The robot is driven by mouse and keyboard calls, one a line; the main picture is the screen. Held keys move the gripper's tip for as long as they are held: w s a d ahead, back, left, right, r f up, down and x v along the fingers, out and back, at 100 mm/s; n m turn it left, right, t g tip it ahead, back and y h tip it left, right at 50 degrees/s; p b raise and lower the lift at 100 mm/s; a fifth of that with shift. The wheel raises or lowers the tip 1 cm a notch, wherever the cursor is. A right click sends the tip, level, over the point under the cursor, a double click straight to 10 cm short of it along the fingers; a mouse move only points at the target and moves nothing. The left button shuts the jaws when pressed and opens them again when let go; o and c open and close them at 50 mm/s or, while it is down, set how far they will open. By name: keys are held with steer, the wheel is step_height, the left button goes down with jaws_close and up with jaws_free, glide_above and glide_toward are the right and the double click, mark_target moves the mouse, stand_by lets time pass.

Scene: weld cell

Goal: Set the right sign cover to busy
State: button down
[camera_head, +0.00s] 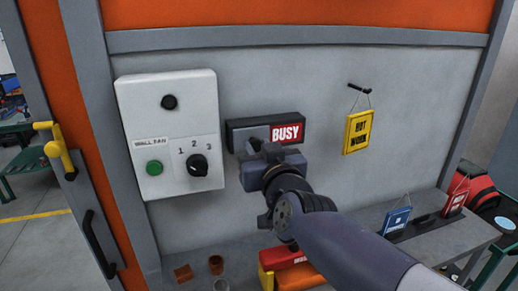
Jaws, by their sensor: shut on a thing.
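A dark wall sign (237,122) is fixed to the grey panel. Its right half shows a red plate with the white word BUSY (287,133). The sign's grey sliding cover (254,134) lies over the left half, beside the red plate. My gripper (259,150) is at the lower edge of the cover, shut on it. The gripper's body hides its fingertips and the lower part of the cover.
A white wall fan box (168,105) with a green button and black knob is left of the sign. A yellow HOT WORK sign (358,131) hangs at right.

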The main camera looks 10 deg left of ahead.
steer(key=c, duration=1.1)
jaws_free()
steer(key=shift+s+a, duration=0.15)
steer(key=shift+a, duration=0.05)
steer(key=shift+c, duration=0.2)
steer(key=p+v, duration=0.2)
steer(key=v, duration=0.8)
steer(key=shift+s+d, duration=0.3)
steer(key=shift+w+f, duration=0.1)
steer(key=shift+w, duration=0.05)
